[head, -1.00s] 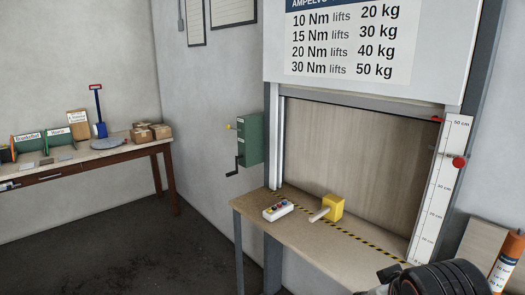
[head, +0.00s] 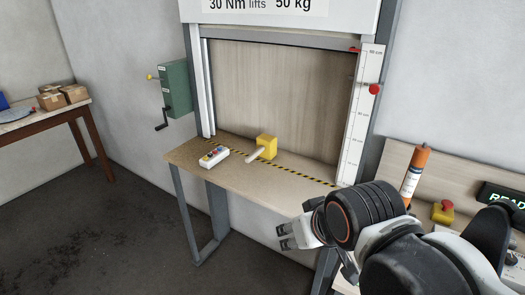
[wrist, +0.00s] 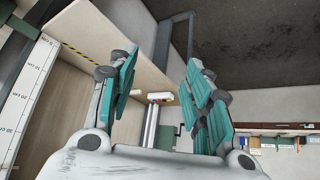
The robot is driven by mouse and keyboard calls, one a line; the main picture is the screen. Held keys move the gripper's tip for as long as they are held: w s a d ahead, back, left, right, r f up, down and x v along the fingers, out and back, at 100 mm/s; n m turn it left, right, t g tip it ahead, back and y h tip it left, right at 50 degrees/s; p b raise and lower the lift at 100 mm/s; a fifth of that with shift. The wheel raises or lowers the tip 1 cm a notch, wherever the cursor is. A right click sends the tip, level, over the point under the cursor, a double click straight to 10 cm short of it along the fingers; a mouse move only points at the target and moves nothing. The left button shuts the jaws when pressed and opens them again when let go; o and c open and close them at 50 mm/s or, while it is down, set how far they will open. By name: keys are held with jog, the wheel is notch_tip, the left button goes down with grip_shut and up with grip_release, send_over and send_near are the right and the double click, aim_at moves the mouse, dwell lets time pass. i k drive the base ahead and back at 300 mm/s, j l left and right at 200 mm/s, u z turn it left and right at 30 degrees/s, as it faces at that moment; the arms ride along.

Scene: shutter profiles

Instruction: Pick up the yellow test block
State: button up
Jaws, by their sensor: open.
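The yellow test block (head: 267,146) stands on the wooden bench top (head: 228,173) below the shutter opening, close to the black and yellow striped line. A pale handle (head: 255,155) sticks out from it toward the front left. My gripper (head: 284,236) is in front of the bench's front edge, to the lower right of the block and apart from it. In the wrist view my gripper's teal fingers (wrist: 163,92) are spread wide with nothing held between them. A small part of the block shows between the fingers in the wrist view, too small to tell clearly.
A button box (head: 214,156) lies on the bench left of the block. The shutter panel (head: 275,100) stands behind, with a height scale (head: 362,120) at its right. A green crank box (head: 175,87) hangs on the wall. An orange cylinder (head: 414,175) stands right. Floor at left is clear.

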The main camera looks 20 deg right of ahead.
aim_at(266, 143)
jog(key=j+z, duration=0.1)
jog(key=z, duration=0.3)
jog(key=i+j+z, duration=0.1)
jog(key=z, duration=0.35)
jog(key=j+z, duration=0.1)
jog(key=z, duration=0.3)
jog(key=i+j+z, duration=0.1)
jog(key=z, duration=0.3)
jog(key=j+z, duration=0.15)
jog(key=j, duration=0.25)
jog(key=j+z, duration=0.15)
jog(key=j, duration=0.3)
jog(key=k+j+z, duration=0.2)
jog(key=j, duration=0.2)
jog(key=j+z, duration=0.15)
jog(key=j, duration=0.3)
jog(key=j+z, duration=0.15)
jog(key=j, duration=0.25)
jog(key=k+j+z, duration=0.15)
jog(key=j, duration=0.2)
jog(key=k+j+z, duration=0.2)
jog(key=j, duration=0.15)
jog(key=k+j, duration=0.1)
jog(key=j, duration=0.2)
jog(key=k+j, duration=0.1)
jog(key=j, duration=0.25)
jog(key=k+j, duration=0.1)
jog(key=j, duration=0.2)
